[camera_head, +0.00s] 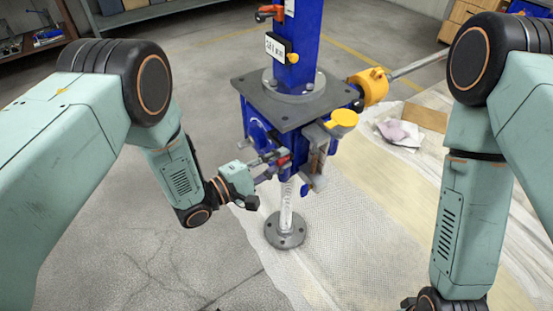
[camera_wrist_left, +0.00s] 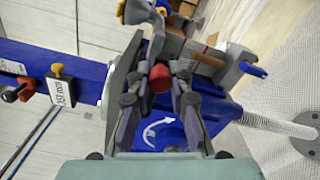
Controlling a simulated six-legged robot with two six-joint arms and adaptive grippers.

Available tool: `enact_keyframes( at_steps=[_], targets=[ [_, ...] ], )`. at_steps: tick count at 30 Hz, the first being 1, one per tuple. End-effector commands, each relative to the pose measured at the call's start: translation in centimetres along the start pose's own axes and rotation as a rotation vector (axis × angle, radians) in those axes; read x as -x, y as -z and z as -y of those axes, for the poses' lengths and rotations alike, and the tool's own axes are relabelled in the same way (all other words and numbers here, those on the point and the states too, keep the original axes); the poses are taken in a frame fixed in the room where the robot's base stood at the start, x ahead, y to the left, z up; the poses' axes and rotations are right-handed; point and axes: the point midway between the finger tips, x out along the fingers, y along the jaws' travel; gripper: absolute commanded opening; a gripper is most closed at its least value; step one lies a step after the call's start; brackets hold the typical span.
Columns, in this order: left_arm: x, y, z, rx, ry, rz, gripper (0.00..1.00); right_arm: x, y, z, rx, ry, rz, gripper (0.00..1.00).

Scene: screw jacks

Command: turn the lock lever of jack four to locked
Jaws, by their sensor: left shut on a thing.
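The jack is a blue column (camera_head: 294,60) with a grey square plate (camera_head: 258,101) and a blue housing below it. The red tip of the lock lever (camera_wrist_left: 160,77) shows between my left fingers in the wrist view. My left gripper (camera_head: 272,165) is shut on this red tip at the housing's front left side, and its fingers hide most of the lever. A white curved arrow (camera_wrist_left: 158,131) is on the blue housing behind the fingers. My right arm hangs at the right, and its gripper is out of view.
A bare screw ends in a round grey foot (camera_head: 285,230) on a pale mat. A yellow cap (camera_head: 342,118) and a yellow housing with a rod (camera_head: 370,85) stick out right. A red-knobbed fitting (camera_head: 268,12) sits higher up. The floor at front left is clear.

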Motion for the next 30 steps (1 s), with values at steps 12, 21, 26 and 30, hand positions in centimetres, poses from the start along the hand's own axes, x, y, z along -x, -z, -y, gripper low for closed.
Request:
enact_keyframes(
  at_steps=[12,21,26,30],
  targets=[
    [-0.5,-0.1,-0.6,-0.01,-0.012,0.011,0.35,0.0,0.0,0.0,0.0,0.0,0.0,0.4],
    [-0.3,0.0,-0.3,-0.006,-0.007,0.006,0.42,0.0,0.0,0.0,0.0,0.0,0.0,0.4],
    [0.4,0.1,-0.3,-0.003,-0.005,0.002,0.42,0.0,0.0,0.0,0.0,0.0,0.0,0.4],
    [2.6,0.1,-0.3,-0.001,-0.006,0.0,0.42,0.0,0.0,0.0,0.0,0.0,0.0,0.4]
  ],
)
